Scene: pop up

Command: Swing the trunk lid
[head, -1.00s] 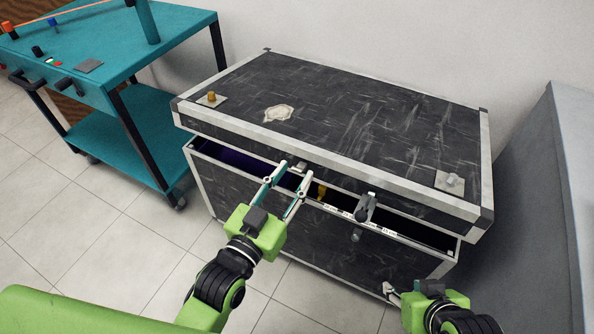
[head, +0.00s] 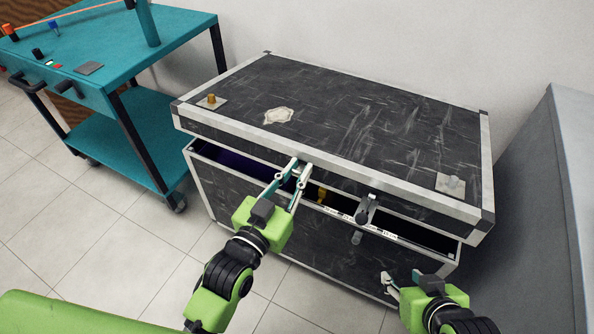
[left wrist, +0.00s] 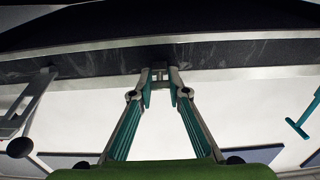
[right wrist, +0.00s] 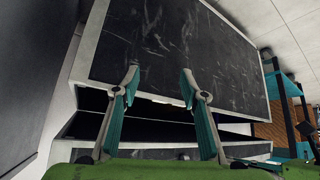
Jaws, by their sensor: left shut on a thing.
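The black trunk lid (head: 340,115) with a pale metal frame sits partly raised over the trunk body (head: 285,235), leaving a dark gap along the front. My left gripper (head: 296,168) is shut on the lid's front edge, left of the metal latch (head: 367,205). In the left wrist view its fingertips (left wrist: 160,80) pinch a small piece at the lid's rim (left wrist: 220,51). My right gripper (head: 390,283) is low in front of the trunk's right side, apart from the lid. In the right wrist view its fingers (right wrist: 160,82) are spread and empty.
A teal cart (head: 100,65) stands left of the trunk. A grey cabinet (head: 555,200) stands close on the right. The white wall (head: 380,40) is behind the trunk. Tiled floor (head: 100,225) is clear at the front left.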

